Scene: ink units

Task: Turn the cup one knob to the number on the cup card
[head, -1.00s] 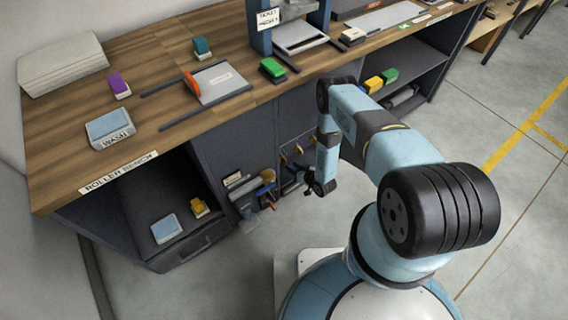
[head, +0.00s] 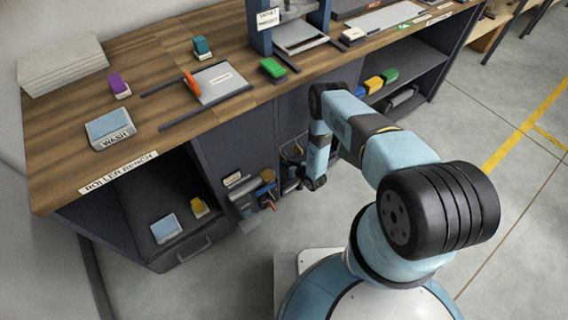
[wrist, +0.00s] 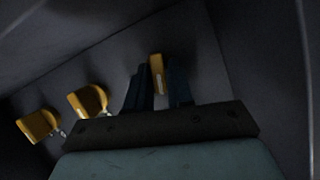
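The rightmost knob (wrist: 157,72) stands between the two dark fingers of my gripper (wrist: 159,88). The fingers lie close along both its sides, with no clear gap. A pale line shows on this knob. The middle knob (wrist: 88,101) and the left knob (wrist: 38,125) are free, to the left of the fingers. In the head view, my arm reaches down to the bench front and the knobs are mostly hidden. I cannot tell which knob is cup one, and no cup card can be read.
The wooden bench top (head: 160,70) overhangs the dark cabinet front. A small pale label (head: 232,179) and hanging tools (head: 262,188) are left of my wrist. An open shelf (head: 400,70) with coloured blocks is to the right. The floor in front is clear.

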